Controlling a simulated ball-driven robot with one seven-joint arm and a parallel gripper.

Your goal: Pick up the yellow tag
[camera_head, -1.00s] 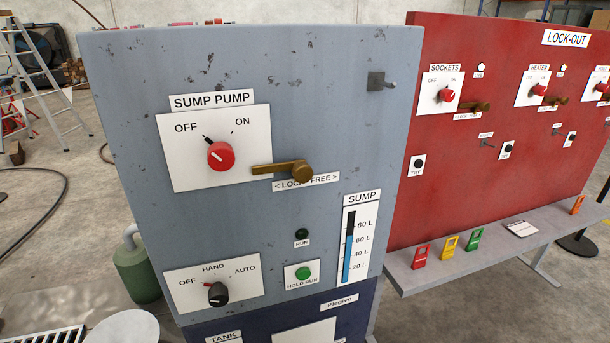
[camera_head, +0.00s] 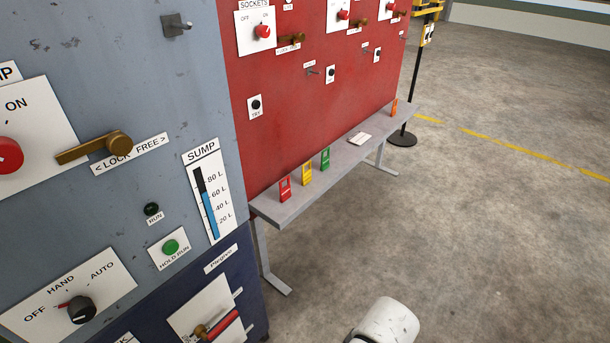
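The yellow tag (camera_head: 306,174) stands on the narrow grey shelf (camera_head: 268,207) in front of the red lock-out panel. It stands between a red tag (camera_head: 285,189) on its left and a green tag (camera_head: 325,159) on its right. All three are upright with small gaps between them. A white, rounded part of my own arm shows at the bottom edge, well below and to the right of the shelf. My gripper is not in view.
The grey-blue sump pump cabinet (camera_head: 110,60) fills the left side, close to me. An orange tag (camera_head: 394,107) and a white card (camera_head: 359,139) are farther along the shelf. A black-based post (camera_head: 401,138) stands behind the shelf's far end. The floor to the right is clear.

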